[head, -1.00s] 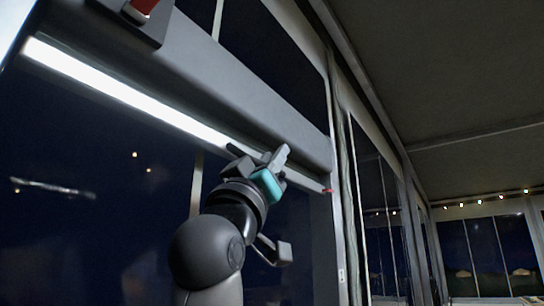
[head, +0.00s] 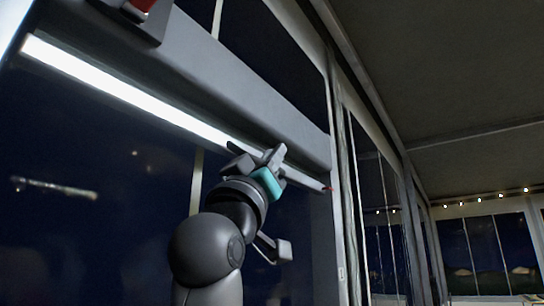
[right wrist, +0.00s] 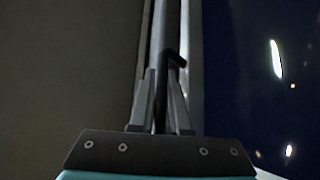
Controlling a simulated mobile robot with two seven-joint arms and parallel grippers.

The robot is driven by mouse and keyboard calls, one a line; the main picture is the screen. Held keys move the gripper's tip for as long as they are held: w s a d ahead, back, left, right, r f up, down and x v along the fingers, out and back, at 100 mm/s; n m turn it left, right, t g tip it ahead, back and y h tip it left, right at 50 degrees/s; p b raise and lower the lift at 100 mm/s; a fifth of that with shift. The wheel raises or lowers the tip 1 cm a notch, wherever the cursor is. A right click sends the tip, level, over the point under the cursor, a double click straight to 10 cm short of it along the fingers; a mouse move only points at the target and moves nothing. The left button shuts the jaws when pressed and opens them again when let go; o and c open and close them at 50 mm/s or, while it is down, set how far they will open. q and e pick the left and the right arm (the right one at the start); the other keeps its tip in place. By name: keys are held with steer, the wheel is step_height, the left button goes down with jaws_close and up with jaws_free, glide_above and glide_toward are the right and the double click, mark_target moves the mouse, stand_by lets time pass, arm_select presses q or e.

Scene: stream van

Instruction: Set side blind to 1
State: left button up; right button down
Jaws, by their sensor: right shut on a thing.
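The side blind shows in the head view as a long grey housing (head: 215,88) across the top of the dark window. A slim bottom bar (head: 307,182) runs just below it, beside a bright white strip (head: 120,92). My right gripper (head: 258,154) is at the bar, toward its right end. In the right wrist view, the two fingers of this gripper (right wrist: 160,90) close on the dark bar (right wrist: 158,40), which runs up between them. A short dark hook-like piece sticks out beside the bar. My left gripper is not in view.
A window post (head: 340,190) stands just right of the bar's end. A grey bracket with a red part (head: 140,12) is at the upper left. The ceiling (head: 450,70) and more dark windows with string lights lie to the right.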

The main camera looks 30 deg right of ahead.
steer(key=shift+f, duration=0.1)
stand_by(0.7)
step_height(320, 180, down, 20)
steer(key=b, duration=1.6)
steer(key=c, duration=1.2)
jaws_free()
steer(key=shift+o, duration=0.2)
